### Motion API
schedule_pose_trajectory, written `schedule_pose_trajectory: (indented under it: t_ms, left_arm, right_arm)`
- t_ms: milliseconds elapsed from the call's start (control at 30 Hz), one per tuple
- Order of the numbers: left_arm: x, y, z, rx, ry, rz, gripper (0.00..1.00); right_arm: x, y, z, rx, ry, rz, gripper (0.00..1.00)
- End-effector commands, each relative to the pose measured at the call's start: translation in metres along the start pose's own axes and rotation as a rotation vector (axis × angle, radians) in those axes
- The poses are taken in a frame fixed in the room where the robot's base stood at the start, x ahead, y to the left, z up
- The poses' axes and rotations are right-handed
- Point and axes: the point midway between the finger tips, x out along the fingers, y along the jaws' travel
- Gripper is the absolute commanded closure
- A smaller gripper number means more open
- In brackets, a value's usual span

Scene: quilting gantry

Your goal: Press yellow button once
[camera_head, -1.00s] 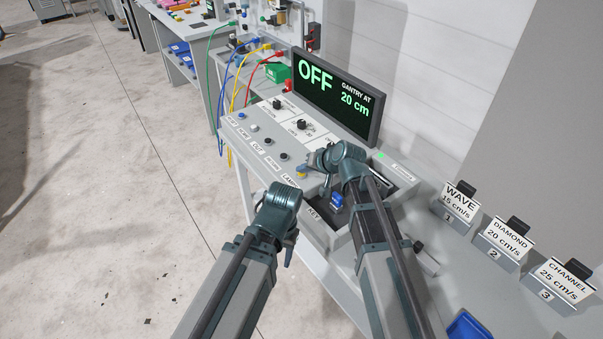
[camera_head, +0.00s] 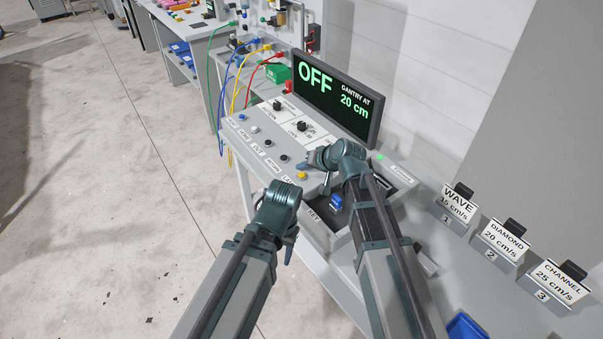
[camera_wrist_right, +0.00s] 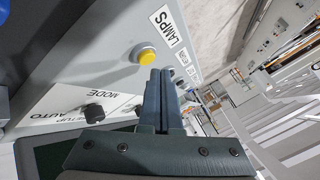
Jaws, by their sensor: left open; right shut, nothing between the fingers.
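The yellow button (camera_head: 301,174) sits near the front right end of the grey control panel (camera_head: 262,122). In the right wrist view, the yellow button (camera_wrist_right: 147,56) stands in a pale ring beside the LAMPS label. My right gripper (camera_head: 303,165) is above the panel, close to the button. In the right wrist view its shut fingers (camera_wrist_right: 160,76) are just beside the button's lower right edge; I cannot tell whether they touch it. My left gripper (camera_head: 290,252) hangs low in front of the panel, away from the button, and its fingers are partly hidden.
The display (camera_head: 337,95) reads OFF and GANTRY AT 20 cm. Other buttons and black knobs (camera_head: 303,126) share the panel. An open tray with a blue item (camera_head: 336,201) lies beside my right arm. WAVE, DIAMOND and CHANNEL cards (camera_head: 502,240) stand at right.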

Motion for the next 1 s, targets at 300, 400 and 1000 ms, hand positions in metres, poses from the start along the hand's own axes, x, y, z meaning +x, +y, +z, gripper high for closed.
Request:
schedule_pose_trajectory:
  t_ms: [300,400,1000]
  left_arm:
    - [-0.014,-0.001,0.001,0.0,0.0,0.0,0.5]
    - [-0.025,-0.002,0.001,0.0,0.0,0.0,0.5]
    - [-0.05,-0.005,0.003,0.0,0.0,0.0,0.5]
  right_arm:
    - [-0.01,-0.007,-0.007,0.0,0.0,0.0,1.0]
    - [-0.017,-0.013,-0.013,0.0,0.0,0.0,1.0]
    - [-0.035,-0.025,-0.025,0.0,0.0,0.0,1.0]
